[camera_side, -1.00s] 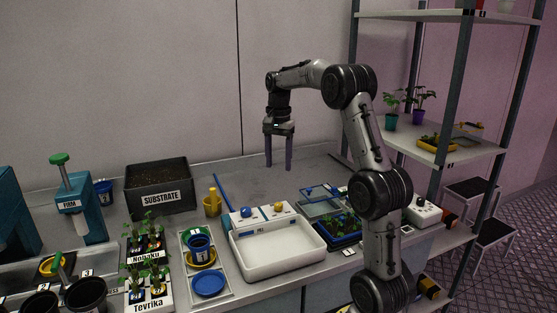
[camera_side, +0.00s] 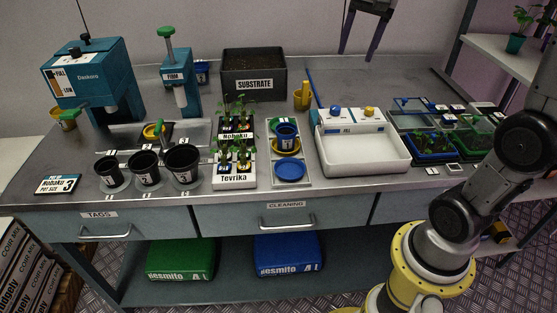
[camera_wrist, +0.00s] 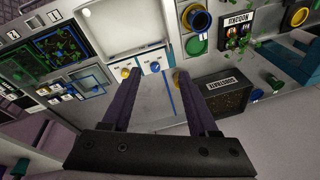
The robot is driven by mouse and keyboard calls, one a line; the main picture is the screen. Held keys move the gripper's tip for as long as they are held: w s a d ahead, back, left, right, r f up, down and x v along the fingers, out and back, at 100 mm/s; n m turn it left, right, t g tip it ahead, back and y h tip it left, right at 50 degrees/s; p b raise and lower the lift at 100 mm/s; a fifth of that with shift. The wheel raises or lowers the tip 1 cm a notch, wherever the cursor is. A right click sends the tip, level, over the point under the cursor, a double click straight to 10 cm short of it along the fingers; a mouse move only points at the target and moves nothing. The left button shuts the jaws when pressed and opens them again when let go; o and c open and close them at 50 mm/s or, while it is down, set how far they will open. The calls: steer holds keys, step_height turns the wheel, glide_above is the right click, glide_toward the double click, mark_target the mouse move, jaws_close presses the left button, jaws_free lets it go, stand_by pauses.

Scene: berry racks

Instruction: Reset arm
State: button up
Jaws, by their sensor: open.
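My gripper (camera_side: 362,42) shows at the top edge of the side view, above the back of the bench, right of the substrate box. Its two dark fingers point down and stand well apart, with nothing between them. In the wrist view my gripper (camera_wrist: 156,78) is open and empty over a bare strip of bench near the blue and yellow knobs. The upper part of my arm is cut off by the top and right edges of the side view.
Seedling trays (camera_side: 432,143) lie to the right. Black pots (camera_side: 145,165) and teal machines (camera_side: 96,78) are at the left. The bench's back right (camera_side: 400,78) is clear.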

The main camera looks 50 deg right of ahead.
steer(key=s+a+f+n+t, duration=0.1)
steer(key=s+a+n+t, duration=0.1)
steer(key=s+a+n, duration=0.55)
steer(key=s+a+f+n+t+y, duration=0.1)
steer(key=s+a+f+n, duration=0.4)
steer(key=s+f, duration=0.2)
steer(key=shift+s+a+f+n, duration=0.25)
steer(key=shift+f+n, duration=0.1)
steer(key=shift+f, duration=0.55)
steer(key=shift+o, duration=0.2)
